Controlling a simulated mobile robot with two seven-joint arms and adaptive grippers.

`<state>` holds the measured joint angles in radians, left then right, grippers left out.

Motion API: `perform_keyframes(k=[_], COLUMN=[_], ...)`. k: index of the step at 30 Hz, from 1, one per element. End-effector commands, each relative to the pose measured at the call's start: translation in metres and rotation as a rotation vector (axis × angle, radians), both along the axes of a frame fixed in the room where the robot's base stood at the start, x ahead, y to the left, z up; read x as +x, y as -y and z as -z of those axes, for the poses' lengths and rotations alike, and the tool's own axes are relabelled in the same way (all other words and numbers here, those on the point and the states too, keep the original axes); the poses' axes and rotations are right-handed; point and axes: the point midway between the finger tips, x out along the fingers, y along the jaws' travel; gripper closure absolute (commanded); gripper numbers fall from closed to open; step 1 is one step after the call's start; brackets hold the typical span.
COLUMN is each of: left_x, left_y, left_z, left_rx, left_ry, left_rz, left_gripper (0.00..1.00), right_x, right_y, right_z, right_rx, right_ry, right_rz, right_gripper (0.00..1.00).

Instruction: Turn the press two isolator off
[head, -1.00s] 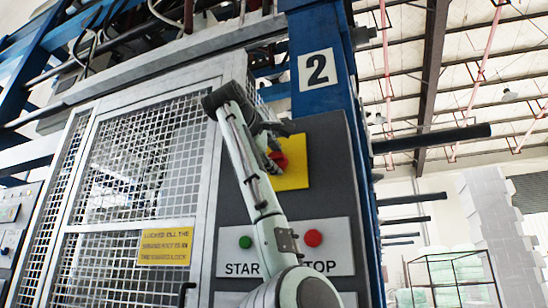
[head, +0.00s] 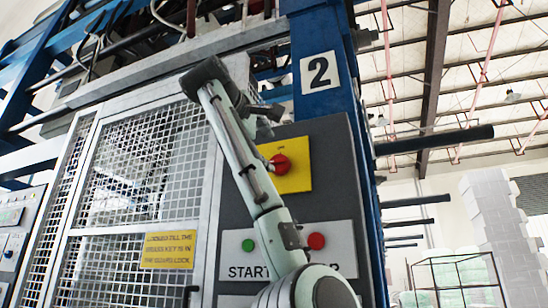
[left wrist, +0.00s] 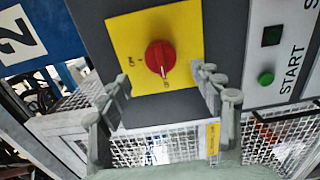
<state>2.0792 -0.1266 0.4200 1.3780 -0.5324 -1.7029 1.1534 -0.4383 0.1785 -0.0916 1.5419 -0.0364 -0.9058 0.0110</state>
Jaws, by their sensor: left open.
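The press two isolator is a red rotary knob (head: 281,164) on a yellow plate (head: 297,181), on the dark panel below the "2" sign (head: 319,71). My left gripper (head: 268,121) is up and left of the knob in the head view, apart from it. In the left wrist view, my open left gripper (left wrist: 163,78) has a finger on each side of the picture, with nothing between them. There the red knob (left wrist: 160,57) shows ahead on the yellow plate (left wrist: 190,25), its pale mark pointing toward the picture's bottom. The small plate lettering is hard to read. My right gripper is out of view.
Below the isolator, a white plate holds a green START button (head: 248,245) and a red button (head: 316,241); my left arm crosses between them. A mesh guard door (head: 140,180) stands left. Dark bars (head: 435,140) stick out right of the blue post.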

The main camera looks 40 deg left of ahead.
Motion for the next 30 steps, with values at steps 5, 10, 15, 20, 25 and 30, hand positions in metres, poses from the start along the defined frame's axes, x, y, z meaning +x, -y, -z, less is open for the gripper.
perform_keyframes(k=[5,10,15,20,25,30], left_x=[-0.033,-0.049,-0.053,-0.052,-0.048,-0.026], left_y=[0.008,0.012,0.013,0.013,0.012,0.007], left_z=[0.0,0.0,0.0,0.0,0.001,0.002], left_rx=[0.0,0.0,0.0,0.0,-0.001,-0.001], left_ry=[0.003,0.0,-0.001,-0.001,-0.003,-0.005], left_rz=[0.001,0.0,0.001,0.001,0.001,0.001], left_gripper=[0.35,0.35,0.35,0.35,0.35,0.35], right_x=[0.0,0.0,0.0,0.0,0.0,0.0], right_y=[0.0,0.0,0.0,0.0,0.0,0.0], right_z=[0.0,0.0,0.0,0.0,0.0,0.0], right_rx=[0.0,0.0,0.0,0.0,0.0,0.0], right_ry=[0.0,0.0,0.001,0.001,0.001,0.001], right_rz=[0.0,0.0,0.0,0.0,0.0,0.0], right_gripper=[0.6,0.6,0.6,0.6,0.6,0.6])
